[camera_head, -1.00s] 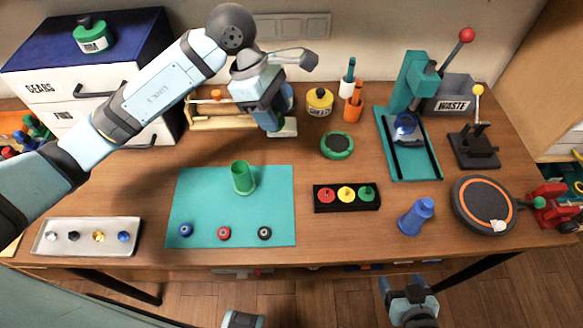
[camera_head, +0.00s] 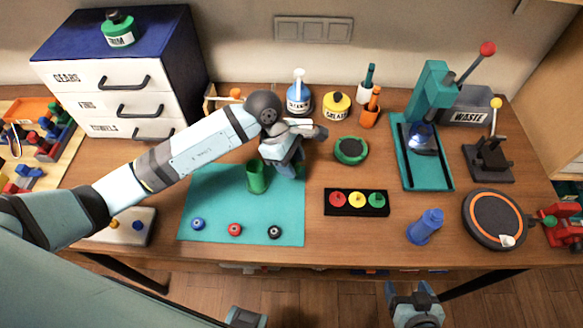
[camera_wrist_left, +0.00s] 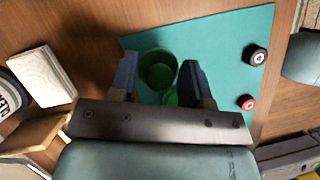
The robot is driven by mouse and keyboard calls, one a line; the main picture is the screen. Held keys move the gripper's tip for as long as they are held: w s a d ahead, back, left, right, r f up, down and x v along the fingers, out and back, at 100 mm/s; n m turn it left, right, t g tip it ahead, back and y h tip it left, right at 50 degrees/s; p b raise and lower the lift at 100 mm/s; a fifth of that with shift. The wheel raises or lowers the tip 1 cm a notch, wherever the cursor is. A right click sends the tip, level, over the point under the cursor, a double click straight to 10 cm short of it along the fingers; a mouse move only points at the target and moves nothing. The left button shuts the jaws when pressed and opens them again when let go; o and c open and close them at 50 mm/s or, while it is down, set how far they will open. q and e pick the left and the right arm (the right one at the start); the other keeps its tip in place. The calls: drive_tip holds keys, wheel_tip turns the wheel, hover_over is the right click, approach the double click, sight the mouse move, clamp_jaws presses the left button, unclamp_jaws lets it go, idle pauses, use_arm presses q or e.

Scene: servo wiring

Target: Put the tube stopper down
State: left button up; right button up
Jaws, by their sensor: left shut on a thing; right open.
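My left gripper (camera_head: 287,172) is low over the back right part of the teal mat (camera_head: 215,220), just right of the green tube (camera_head: 257,178), which stands upright. In the left wrist view the gripper (camera_wrist_left: 158,85) has its two dark fingers around a small green piece (camera_wrist_left: 171,97), apparently the tube stopper, mostly hidden by the gripper. The green tube (camera_wrist_left: 158,68) is just beyond the fingertips there; I cannot tell whether they touch. My right gripper (camera_head: 411,293) is open and empty in front of the table's front edge.
Blue, red and black rollers (camera_head: 235,230) lie along the mat's front. A black tray with coloured pieces (camera_head: 356,202) is right of the mat. A green round pad (camera_head: 351,151) and bottles (camera_head: 337,104) stand behind. The drawer cabinet (camera_head: 120,80) is at back left.

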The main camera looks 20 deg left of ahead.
use_arm(q)
wheel_tip(320, 180, down, 4)
drive_tip(key=shift+r, duration=0.25)
drive_tip(key=shift+f, duration=0.25)
drive_tip(key=o, duration=0.9)
drive_tip(key=shift+r, duration=0.1)
